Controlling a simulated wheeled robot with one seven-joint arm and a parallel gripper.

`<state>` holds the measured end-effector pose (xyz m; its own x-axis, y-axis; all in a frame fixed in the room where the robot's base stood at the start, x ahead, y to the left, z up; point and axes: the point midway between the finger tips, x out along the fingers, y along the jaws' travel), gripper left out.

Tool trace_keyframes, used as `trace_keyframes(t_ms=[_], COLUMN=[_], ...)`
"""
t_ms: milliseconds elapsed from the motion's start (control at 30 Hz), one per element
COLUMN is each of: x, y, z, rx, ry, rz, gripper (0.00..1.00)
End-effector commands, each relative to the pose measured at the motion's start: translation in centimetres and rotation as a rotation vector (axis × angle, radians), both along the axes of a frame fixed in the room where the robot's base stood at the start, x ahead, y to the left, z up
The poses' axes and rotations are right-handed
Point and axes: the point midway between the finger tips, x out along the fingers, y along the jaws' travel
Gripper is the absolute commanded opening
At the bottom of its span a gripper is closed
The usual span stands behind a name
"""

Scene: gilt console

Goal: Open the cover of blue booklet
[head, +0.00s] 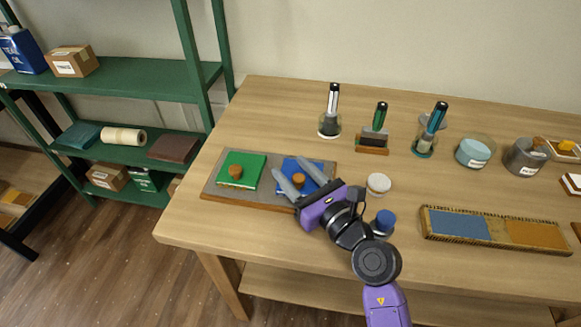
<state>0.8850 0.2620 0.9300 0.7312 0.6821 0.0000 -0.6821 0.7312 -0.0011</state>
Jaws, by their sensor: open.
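The blue booklet (292,165) lies on a grey board with a wooden edge (215,188) at the left of the table. Its cover looks flat, and my gripper hides part of it. A brown round knob (299,180) shows on it between my fingers. My gripper (299,171) is purple with grey fingers, open, over the booklet with one finger on each side of the knob. I cannot tell whether the fingers touch the knob or the cover. A green booklet (253,167) with a similar brown knob (236,172) lies to the left on the same board.
A white-topped jar (378,184) and a blue-topped jar (383,222) stand close to my wrist. Stamps, markers and round containers line the back. A blue and orange pad tray (497,230) lies right. A green shelf (130,82) stands left of the table.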

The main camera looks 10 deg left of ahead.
Motion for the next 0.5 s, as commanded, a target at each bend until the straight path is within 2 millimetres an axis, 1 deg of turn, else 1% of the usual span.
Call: trace_keyframes(t_ms=[33,133,400,433,500], x=[0.32,0.73,0.86,0.86,0.85], y=[0.41,0.77,0.87,0.87,0.86], z=[-0.04,0.01,-0.02,-0.03,-0.02], rx=[-0.001,0.000,0.001,0.001,0.001], ry=[0.001,0.000,0.001,0.001,0.001], rz=[0.002,0.001,0.000,0.000,0.000], gripper=[0.48,0.48,0.48,0.47,0.33])
